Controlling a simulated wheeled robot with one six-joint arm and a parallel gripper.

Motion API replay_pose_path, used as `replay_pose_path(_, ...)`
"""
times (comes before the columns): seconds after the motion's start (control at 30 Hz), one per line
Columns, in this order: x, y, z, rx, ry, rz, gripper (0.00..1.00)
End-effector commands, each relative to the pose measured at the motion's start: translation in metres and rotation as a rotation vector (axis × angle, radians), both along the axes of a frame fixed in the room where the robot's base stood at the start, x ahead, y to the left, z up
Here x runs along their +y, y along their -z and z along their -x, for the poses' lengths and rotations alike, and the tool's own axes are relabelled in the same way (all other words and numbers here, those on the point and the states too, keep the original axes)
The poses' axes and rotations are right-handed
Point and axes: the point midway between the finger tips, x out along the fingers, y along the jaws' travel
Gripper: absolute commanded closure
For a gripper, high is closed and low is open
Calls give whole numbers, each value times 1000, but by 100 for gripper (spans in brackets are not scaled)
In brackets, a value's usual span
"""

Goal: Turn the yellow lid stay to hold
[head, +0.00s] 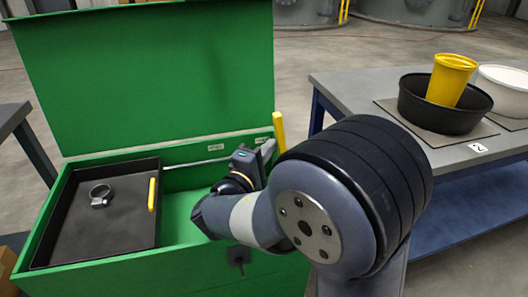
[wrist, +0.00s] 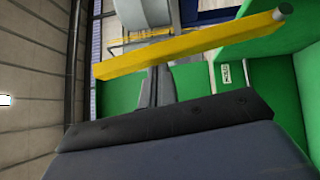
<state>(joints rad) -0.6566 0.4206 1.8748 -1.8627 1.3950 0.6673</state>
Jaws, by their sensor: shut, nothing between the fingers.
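The yellow lid stay (head: 279,131) is a short bar standing nearly upright at the right rear corner of the green chest, beside the raised green lid (head: 150,75). In the wrist view the yellow lid stay (wrist: 190,45) runs slantwise across the upper part of the picture. My gripper (head: 266,150) is at the chest's right rear, just left of and below the stay. In the wrist view my gripper's fingers (wrist: 154,88) are shut and empty, close to the bar. I cannot tell whether they touch it. My arm hides part of the chest's right side.
A black tray (head: 90,235) with a metal hose clamp (head: 100,196) and a yellow handle (head: 152,194) sits in the chest's left side. Two small labels are on the rear rim. A grey bench (head: 345,87) at right bears a black basin (head: 420,108), yellow bucket (head: 452,78) and white bowl (head: 505,92).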

Motion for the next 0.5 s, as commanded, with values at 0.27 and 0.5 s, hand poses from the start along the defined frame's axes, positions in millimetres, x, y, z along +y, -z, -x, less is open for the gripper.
replay_pose_path(0.27, -24, -8, -4, 30, 2, -180, 100)
replay_pose_path(0.5, -29, -10, -5, 41, 1, -218, 100)
